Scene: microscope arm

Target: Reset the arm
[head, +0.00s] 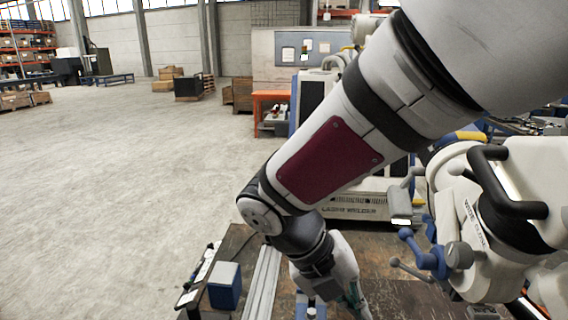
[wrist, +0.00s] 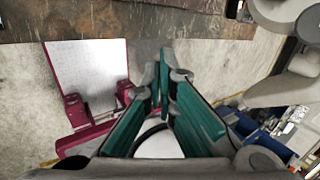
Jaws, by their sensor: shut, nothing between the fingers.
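The microscope arm (head: 480,235) is at the right of the head view. It is a white body with a black loop handle (head: 500,185) and blue clamp knobs (head: 432,258). My gripper (wrist: 163,75) has teal fingers that are shut with nothing between them. In the head view my gripper shows only partly at the bottom edge, left of the microscope arm and apart from it, with its tips not clear. Grey rounded parts (wrist: 290,85) show at the right of the wrist view. I cannot tell whether they belong to the microscope.
A worn brown table (head: 395,295) lies under my gripper. A blue box (head: 224,285) and a metal rail (head: 263,285) are at its left. A white machine (head: 350,200) stands behind my arm. The floor (head: 120,170) at the left is open.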

